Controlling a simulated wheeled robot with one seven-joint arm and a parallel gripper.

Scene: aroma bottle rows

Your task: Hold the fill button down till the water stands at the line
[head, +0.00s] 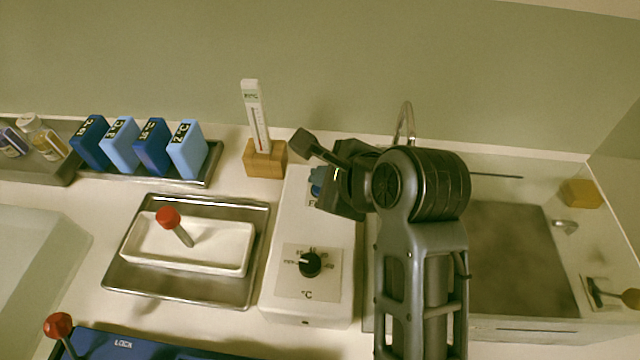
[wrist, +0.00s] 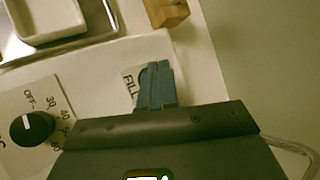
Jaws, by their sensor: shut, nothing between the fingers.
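The white control box (head: 290,225) has a FILL label, which also shows in the wrist view (wrist: 129,88). A blue part at the label, seemingly the fill button (head: 316,181), is partly covered by my gripper. My gripper (wrist: 156,68) is shut and empty, with its fingers beside the FILL label; I cannot tell whether they touch or press the button. The basin (head: 590,300) is right of the box, partly behind my arm. A thin dark line (head: 497,175) runs along its back side. The water level is unclear.
A dial (head: 310,264) sits on the box's front part. A thermometer in a wooden block (head: 265,158) stands behind it. A metal tray (head: 117,285) with a white dish is at left. A curved tap (head: 407,118) rises behind my arm. A yellow sponge (head: 580,193) lies at right.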

